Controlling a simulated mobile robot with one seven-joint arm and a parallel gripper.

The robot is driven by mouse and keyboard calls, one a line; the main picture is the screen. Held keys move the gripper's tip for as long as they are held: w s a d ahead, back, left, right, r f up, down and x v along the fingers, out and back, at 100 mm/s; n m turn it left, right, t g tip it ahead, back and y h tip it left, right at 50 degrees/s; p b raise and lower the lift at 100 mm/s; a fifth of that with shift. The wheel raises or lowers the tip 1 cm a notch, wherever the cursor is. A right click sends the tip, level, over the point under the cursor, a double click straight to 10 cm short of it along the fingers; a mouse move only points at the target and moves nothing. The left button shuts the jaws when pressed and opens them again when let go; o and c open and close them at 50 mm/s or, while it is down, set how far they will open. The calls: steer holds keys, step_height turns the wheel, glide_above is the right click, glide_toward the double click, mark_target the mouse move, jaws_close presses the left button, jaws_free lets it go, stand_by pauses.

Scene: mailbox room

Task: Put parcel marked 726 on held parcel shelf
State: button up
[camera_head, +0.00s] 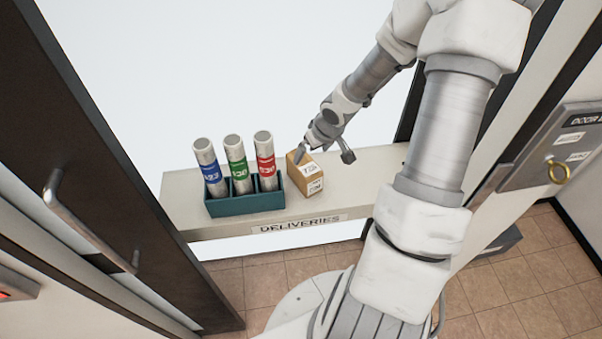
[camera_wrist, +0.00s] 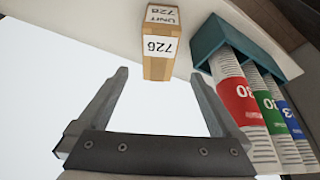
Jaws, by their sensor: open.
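The parcel (camera_head: 297,171) is a small brown cardboard box with white labels. It stands on the pale deliveries shelf (camera_head: 222,229), and the wrist view shows the parcel (camera_wrist: 157,66) with 726 on its label. My gripper (camera_head: 325,155) is open and empty. In the head view it is close to the parcel's top and right side. In the wrist view the parcel lies ahead of my open fingers (camera_wrist: 159,76), roughly in line with the gap between them. I see no shelf marked for held parcels.
A teal holder (camera_head: 245,204) with three tubes, blue, green and red banded, stands close left of the parcel. Dark door frames flank the opening. Tiled floor shows below the shelf.

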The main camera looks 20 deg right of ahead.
mark_target(305, 164)
steer(key=b+x, duration=0.3)
steer(key=x, duration=0.7)
steer(key=shift+b, duration=0.4)
steer(key=shift+b+x, duration=1)
steer(key=shift+x, duration=1.55)
steer(key=shift+f, duration=0.25)
jaws_close()
